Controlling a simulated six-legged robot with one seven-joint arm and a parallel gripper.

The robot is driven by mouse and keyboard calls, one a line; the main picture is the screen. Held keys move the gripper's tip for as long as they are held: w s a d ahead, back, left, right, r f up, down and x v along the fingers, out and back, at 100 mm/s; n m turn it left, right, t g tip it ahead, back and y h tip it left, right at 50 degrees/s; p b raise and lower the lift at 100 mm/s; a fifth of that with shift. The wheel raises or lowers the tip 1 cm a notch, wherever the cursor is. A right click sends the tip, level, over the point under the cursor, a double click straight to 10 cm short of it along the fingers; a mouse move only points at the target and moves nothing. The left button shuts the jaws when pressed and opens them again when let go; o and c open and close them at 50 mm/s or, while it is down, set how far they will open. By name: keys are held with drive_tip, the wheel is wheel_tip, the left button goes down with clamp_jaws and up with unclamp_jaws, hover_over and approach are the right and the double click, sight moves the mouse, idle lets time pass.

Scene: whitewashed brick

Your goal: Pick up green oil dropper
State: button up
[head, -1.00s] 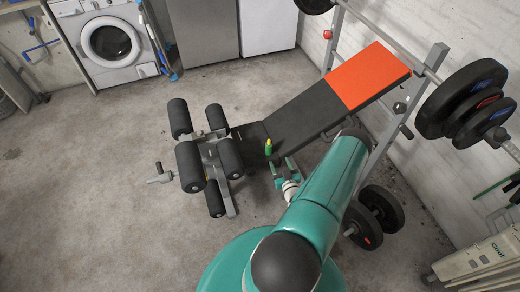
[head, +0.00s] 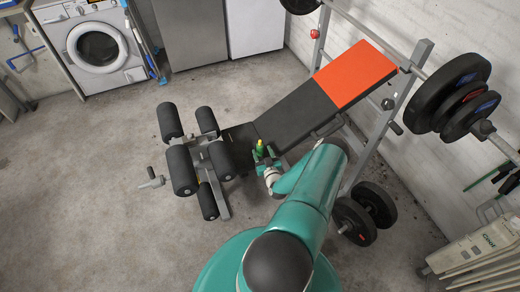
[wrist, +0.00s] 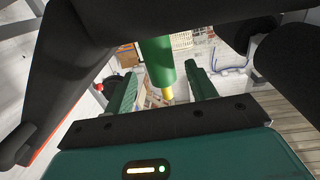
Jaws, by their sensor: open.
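The green oil dropper (head: 260,148) stands upright with its yellow tip up on the black bench pad, near the pad's lower end. In the wrist view the green dropper (wrist: 158,62) hangs down from the top of the picture, its yellow tip toward the gripper. My gripper (head: 266,158) is at the dropper, at the near side of the bench. In the wrist view my gripper (wrist: 160,90) has its two green fingers apart, one on each side of the dropper's tip end. I see no clear contact.
The weight bench (head: 294,117) has black foam rollers (head: 182,170) left of the dropper. A barbell with weight plates (head: 458,92) rests on the rack at right. More plates (head: 366,212) stand on the floor. Open concrete floor (head: 90,220) lies at left.

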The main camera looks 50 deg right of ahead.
sight(260, 144)
drive_tip(key=x, duration=0.3)
drive_tip(key=shift+w+f, duration=0.1)
drive_tip(key=shift+w, duration=0.1)
drive_tip(key=c, duration=1.1)
drive_tip(key=shift+r, duration=0.4)
drive_tip(key=r, duration=0.3)
drive_tip(key=shift+s+a+r, duration=0.1)
drive_tip(key=shift+s+a, duration=0.1)
drive_tip(key=shift+s, duration=0.05)
drive_tip(key=s+a+r, duration=0.9)
drive_tip(key=shift+s+a, duration=0.2)
drive_tip(key=shift+a, duration=0.1)
